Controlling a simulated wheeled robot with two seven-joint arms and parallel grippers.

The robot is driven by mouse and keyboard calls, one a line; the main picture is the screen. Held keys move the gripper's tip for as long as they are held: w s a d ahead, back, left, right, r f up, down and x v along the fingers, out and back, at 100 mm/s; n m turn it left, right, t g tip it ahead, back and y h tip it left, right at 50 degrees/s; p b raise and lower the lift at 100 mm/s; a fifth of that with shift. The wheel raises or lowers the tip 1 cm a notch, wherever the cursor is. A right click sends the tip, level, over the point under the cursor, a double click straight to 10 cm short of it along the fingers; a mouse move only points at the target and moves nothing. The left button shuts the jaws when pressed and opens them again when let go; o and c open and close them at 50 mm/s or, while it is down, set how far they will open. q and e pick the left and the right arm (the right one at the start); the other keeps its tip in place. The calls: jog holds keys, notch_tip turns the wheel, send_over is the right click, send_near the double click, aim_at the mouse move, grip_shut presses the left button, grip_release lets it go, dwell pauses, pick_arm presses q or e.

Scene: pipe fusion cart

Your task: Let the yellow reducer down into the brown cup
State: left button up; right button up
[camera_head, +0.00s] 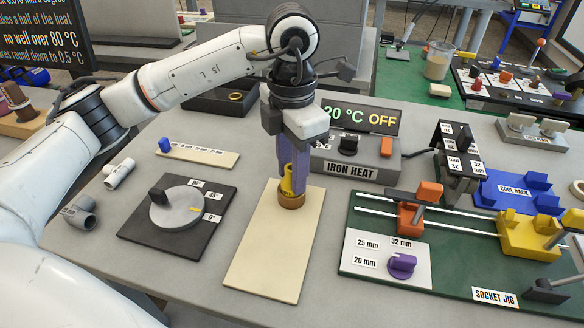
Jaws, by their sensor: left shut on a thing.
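The yellow reducer (287,181) is upright between the purple fingers of my left gripper (291,178), which is shut on it. The brown cup (291,201) stands on the far half of a cream board (268,256). The reducer is directly over the cup, and its lower end meets the cup's rim in the picture. I cannot tell whether it is inside the cup or just in front of its opening. The fingers partly cover the reducer. My right gripper does not show.
A black plate with a grey dial (176,208) lies left of the board. The green socket jig (450,262) with orange and yellow clamps is at right. The iron heat box (350,160) stands behind the board. Grey pipe fittings (80,211) lie at far left.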

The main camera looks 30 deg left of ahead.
pick_arm(q)
jog(key=shift+f+b, duration=0.5)
jog(key=shift+f, duration=0.15)
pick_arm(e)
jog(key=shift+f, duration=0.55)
pick_arm(q)
jog(key=o, duration=1.1)
notch_tip(320, 180, up, 2)
jog(key=shift+r, duration=0.1)
notch_tip(320, 180, up, 8)
jog(key=shift+f+p, duration=0.25)
jog(key=shift+p, duration=0.2)
jog(key=shift+r, duration=0.3)
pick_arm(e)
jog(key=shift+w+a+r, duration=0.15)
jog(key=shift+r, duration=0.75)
